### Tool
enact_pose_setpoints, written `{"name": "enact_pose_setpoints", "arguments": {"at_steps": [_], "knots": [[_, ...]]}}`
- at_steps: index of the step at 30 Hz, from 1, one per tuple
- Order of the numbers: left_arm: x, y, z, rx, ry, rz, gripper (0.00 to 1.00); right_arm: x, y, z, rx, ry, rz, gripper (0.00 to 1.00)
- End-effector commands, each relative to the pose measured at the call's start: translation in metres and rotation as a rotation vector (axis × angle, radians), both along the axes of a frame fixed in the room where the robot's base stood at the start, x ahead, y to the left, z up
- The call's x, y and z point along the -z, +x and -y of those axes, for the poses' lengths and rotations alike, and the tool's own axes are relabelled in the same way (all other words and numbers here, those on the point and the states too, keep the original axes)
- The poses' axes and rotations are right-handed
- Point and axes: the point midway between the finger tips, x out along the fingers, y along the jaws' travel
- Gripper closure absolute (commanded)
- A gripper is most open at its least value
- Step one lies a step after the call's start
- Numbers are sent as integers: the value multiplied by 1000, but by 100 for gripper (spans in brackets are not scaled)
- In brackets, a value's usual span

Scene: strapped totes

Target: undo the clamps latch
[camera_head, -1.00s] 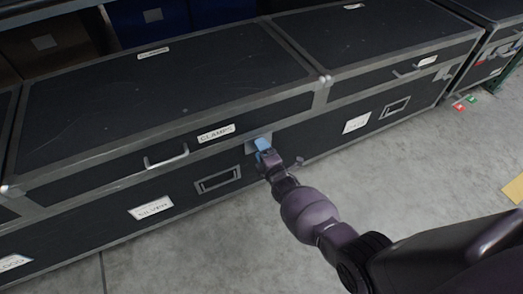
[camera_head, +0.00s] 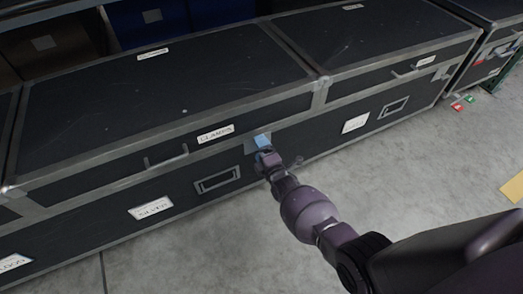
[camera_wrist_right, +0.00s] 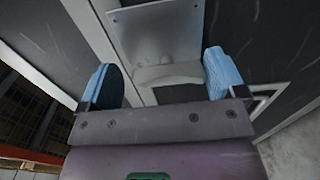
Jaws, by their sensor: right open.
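The black case labelled CLAMPS (camera_head: 215,133) has a closed lid with metal edging. Its metal latch plate (camera_head: 250,146) is on the front, right of the label and partly hidden by my right gripper. In the right wrist view the latch (camera_wrist_right: 165,72) shows as a plate with a curved lower lip. My right gripper (camera_head: 263,144) is at the latch; in the wrist view its two blue fingers (camera_wrist_right: 163,82) are open, one on each side of the latch lip. Whether they touch it I cannot tell. My left gripper is not in view.
A lid handle (camera_head: 166,160) and a recessed metal frame (camera_head: 217,180) are on the case front. Another black lid (camera_head: 385,45) adjoins on the right. Blue bins (camera_head: 150,20) stand behind. The grey floor (camera_head: 400,165) in front is clear, with a yellow patch at right.

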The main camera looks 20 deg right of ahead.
Motion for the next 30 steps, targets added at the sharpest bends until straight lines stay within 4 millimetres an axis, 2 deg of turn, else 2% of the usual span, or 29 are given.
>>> {"name": "enact_pose_setpoints", "arguments": {"at_steps": [1,5,15,21,24,30], "knots": [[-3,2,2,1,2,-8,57,-16,4,0,0,0,13,11],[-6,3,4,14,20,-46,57,-46,6,0,0,-1,23,11],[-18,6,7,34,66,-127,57,-136,15,-1,-3,-2,55,11],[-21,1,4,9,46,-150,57,-179,14,1,-2,-4,58,11],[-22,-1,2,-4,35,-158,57,-189,11,1,-1,-3,46,11],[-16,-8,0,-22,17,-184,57,-197,5,0,0,-3,22,11]]}}
